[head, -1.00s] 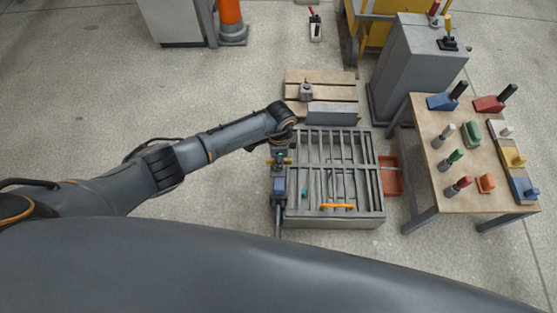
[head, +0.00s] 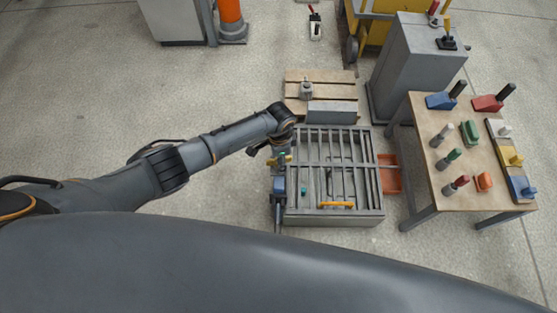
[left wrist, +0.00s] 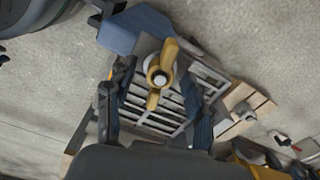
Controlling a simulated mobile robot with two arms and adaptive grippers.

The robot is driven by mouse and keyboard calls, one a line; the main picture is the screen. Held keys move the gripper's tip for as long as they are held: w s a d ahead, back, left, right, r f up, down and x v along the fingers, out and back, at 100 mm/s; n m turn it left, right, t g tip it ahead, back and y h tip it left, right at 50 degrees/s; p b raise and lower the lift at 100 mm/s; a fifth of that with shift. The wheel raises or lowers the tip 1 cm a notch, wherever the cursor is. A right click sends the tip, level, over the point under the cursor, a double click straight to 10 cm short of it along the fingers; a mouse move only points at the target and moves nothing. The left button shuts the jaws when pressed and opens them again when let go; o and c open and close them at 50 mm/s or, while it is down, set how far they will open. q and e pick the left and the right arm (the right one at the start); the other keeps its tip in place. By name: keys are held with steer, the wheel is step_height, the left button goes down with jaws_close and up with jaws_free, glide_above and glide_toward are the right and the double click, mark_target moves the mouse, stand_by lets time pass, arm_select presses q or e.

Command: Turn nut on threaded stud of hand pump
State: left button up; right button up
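A yellow wing-shaped nut (left wrist: 154,97) sits in the left wrist view, around the pale round end of a threaded stud (left wrist: 160,79). The blue and grey hand pump (head: 279,187) stands at the left side of the slatted panel mould (head: 375,211). Its blue part also shows in the left wrist view (left wrist: 133,29). My left gripper (left wrist: 155,100) has its two dark fingers spread wide, with the nut seen between them. I cannot tell whether a finger touches it. In the head view the left gripper (head: 270,152) is above the pump's far end and partly hides the nut. My right gripper is in neither view.
A table (head: 484,190) with several coloured tools and blocks stands at the right. A grey cabinet (head: 410,80) and a wooden slatted pallet (head: 300,76) are behind the mould. An orange tray (head: 390,180) lies beside it. The floor at the left is clear.

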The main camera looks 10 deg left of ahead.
arm_select(q)
steer(key=shift+r, duration=4)
